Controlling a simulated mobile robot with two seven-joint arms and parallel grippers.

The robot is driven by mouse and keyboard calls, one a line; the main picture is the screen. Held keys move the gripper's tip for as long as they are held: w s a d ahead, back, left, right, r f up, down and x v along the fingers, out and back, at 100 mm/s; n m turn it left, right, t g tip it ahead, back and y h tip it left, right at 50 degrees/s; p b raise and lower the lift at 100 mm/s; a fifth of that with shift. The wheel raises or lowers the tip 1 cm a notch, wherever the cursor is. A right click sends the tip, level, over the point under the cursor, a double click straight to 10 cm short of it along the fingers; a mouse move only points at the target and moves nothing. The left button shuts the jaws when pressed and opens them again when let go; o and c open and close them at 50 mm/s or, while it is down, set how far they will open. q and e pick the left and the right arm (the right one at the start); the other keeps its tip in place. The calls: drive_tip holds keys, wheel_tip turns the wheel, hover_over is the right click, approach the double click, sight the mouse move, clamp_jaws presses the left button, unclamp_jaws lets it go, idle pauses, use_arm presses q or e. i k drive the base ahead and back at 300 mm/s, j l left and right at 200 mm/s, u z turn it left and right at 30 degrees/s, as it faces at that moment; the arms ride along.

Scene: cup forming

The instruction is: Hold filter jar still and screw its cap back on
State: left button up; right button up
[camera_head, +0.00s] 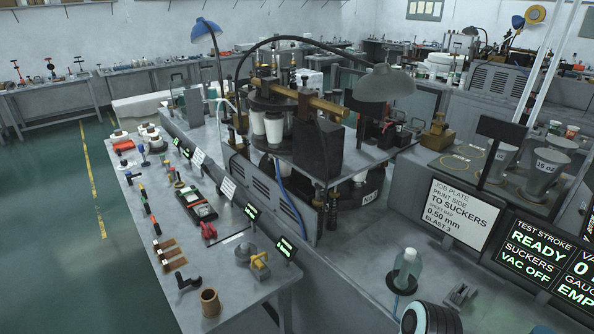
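A clear, pale green jar (407,270), which looks like the filter jar, stands upright at the lower right. A dark ring-shaped holder surrounds its lower part. I cannot pick out a separate cap with certainty. A grey round piece (243,252) lies on the left bench beside a yellow clamp-like part, but what it is stays unclear. Neither of my grippers shows. A rounded white and black part at the bottom edge, close below the jar, looks like one of my arm links.
The left bench (225,285) carries tools, small signs and a brown cup (210,302). The forming machine (300,130) with white cups fills the middle. A job-plate sign (461,217) and dark display (540,260) stand right of the jar. A grey block (460,296) sits near it.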

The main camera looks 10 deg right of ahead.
sight(403, 278)
drive_tip(key=z, duration=1.35)
